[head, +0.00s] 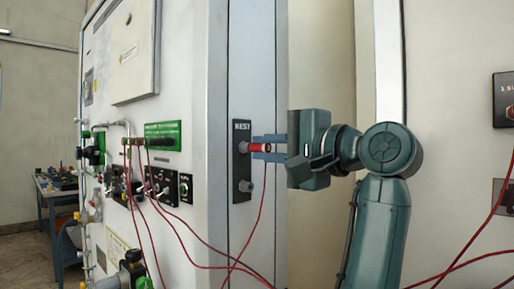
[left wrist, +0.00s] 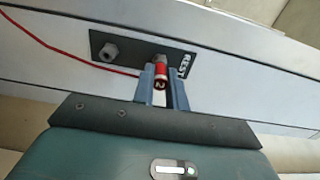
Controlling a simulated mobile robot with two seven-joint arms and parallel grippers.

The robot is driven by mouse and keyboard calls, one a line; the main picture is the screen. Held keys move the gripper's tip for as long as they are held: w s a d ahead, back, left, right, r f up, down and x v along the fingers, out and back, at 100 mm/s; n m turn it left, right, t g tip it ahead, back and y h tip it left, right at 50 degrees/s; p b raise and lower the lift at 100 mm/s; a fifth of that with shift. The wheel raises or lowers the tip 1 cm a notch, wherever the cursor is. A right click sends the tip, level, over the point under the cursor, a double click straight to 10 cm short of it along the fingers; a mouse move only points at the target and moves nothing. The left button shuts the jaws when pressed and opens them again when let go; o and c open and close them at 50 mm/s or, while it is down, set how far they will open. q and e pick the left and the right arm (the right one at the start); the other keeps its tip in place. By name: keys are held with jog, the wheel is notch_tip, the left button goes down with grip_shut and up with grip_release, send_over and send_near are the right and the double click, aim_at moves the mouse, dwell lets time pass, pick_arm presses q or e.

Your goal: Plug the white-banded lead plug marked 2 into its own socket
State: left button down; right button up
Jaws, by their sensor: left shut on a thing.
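The red lead plug marked 2 (head: 259,147) sits at the upper post of the dark REST plate (head: 242,168), pointing at the plate. A pale band shows on it, and a thin red lead hangs from it. In the left wrist view the plug (left wrist: 160,69) shows a 2 on its near end. My left gripper (head: 262,148) is shut on the plug, with blue-grey fingers on both sides; it also shows in the left wrist view (left wrist: 162,88). I cannot tell which socket is the plug's own. My right gripper is not in view.
The lower REST post (head: 245,186) is empty. A green-labelled panel (head: 163,136) with several red leads is on the cabinet's left face. Red leads hang across the lower area.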

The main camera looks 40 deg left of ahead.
aim_at(269, 148)
pick_arm(q)
jog(key=shift+s+d, duration=0.2)
jog(key=shift+d, duration=2.25)
